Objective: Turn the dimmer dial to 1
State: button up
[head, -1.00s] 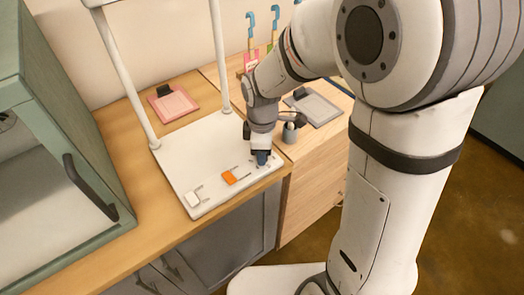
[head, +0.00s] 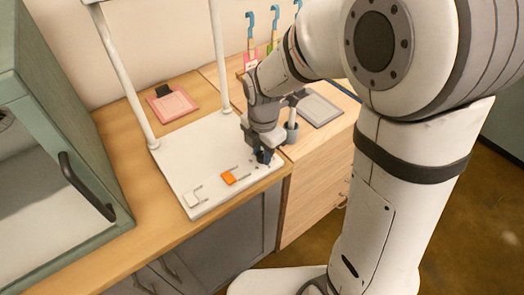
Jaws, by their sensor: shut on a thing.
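The white panel (head: 190,150) lies on the wooden table, with a white frame rising from it. My gripper (head: 264,157) points down at the panel's front right corner, its dark fingers shut around the dimmer dial. The dial is hidden by the fingers, and I cannot read its setting. Small dark marks show on the panel beside the fingers. An orange control (head: 229,177) and a white control (head: 193,200) sit to the left along the panel's front edge, clear of the gripper.
A green cabinet (head: 60,150) with a dark handle stands at the left. A pink tray (head: 172,105) lies behind the panel. A grey tray (head: 319,108) and a small grey cup (head: 291,132) are just right of my gripper. Blue-topped tools hang at the wall.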

jog(key=shift+n, duration=0.4)
jog(key=o, duration=1)
notch_tip(320, 180, up, 8)
jog(key=shift+d+f, duration=0.1)
jog(key=shift+s, duration=0.1)
dwell(0.4)
jog(key=s+d+m, duration=0.4)
jog(key=m, duration=0.5)
jog(key=s+d+r+m+t, duration=0.1)
jog(key=s+d+m, duration=0.3)
jog(key=m, duration=0.5)
jog(key=s+d+r+m+t, duration=0.1)
jog(key=s+d+m, duration=0.3)
jog(key=m, duration=0.4)
jog(key=shift+s+d+m, duration=0.15)
jog(key=shift+d+m, duration=0.1)
jog(key=shift+m, duration=0.15)
